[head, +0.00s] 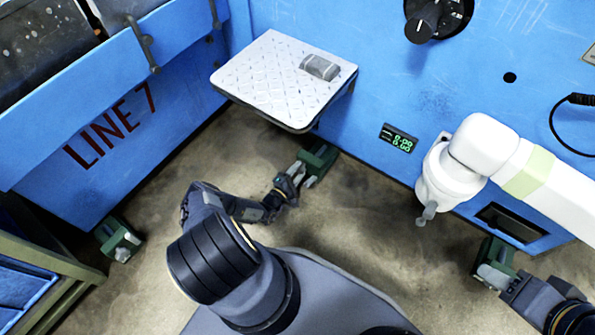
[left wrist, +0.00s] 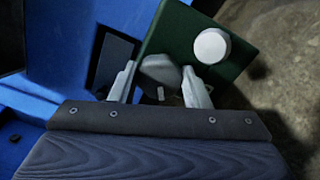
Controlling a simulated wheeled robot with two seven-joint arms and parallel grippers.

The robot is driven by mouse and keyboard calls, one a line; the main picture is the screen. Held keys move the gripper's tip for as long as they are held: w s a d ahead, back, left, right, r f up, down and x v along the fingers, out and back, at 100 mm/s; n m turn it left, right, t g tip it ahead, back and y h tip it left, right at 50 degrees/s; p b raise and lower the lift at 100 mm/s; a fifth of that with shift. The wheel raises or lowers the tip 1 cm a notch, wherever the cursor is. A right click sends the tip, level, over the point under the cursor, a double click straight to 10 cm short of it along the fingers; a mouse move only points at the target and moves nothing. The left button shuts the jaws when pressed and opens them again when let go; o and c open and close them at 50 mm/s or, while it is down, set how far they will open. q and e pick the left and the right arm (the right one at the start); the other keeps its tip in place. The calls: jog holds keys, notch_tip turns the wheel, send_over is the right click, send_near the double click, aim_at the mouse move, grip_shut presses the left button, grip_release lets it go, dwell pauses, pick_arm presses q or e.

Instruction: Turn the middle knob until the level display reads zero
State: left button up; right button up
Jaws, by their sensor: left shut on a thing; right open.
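The middle green levelling unit (head: 318,160) stands on the floor at the foot of the blue machine. My left gripper (head: 290,183) reaches it from the left. In the left wrist view, the two fingers of my left gripper (left wrist: 160,86) are shut on a grey knob (left wrist: 160,68) on the green block (left wrist: 185,30). A round white cap (left wrist: 211,46) on the block is outside the fingers. The level display (head: 398,138) shows two rows of green digits, too small to read surely. My right gripper (head: 503,283) is open beside the right green unit (head: 496,256).
Another green unit (head: 120,238) stands at the lower left. A white tread plate (head: 285,75) juts out above the middle unit. A white jointed arm (head: 490,150) hangs at the right. A slatted rack (head: 45,255) stands at the left edge. The floor between is clear.

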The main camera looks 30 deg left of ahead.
pick_arm(q)
jog(key=shift+s, duration=0.1)
jog(key=shift+a, duration=0.1)
dwell(0.4)
jog(key=o, duration=1)
jog(key=s+p, duration=0.1)
jog(key=s, duration=0.6)
jog(key=shift+s+a+p, duration=0.25)
jog(key=shift+s+p, duration=0.1)
jog(key=shift+s, duration=0.05)
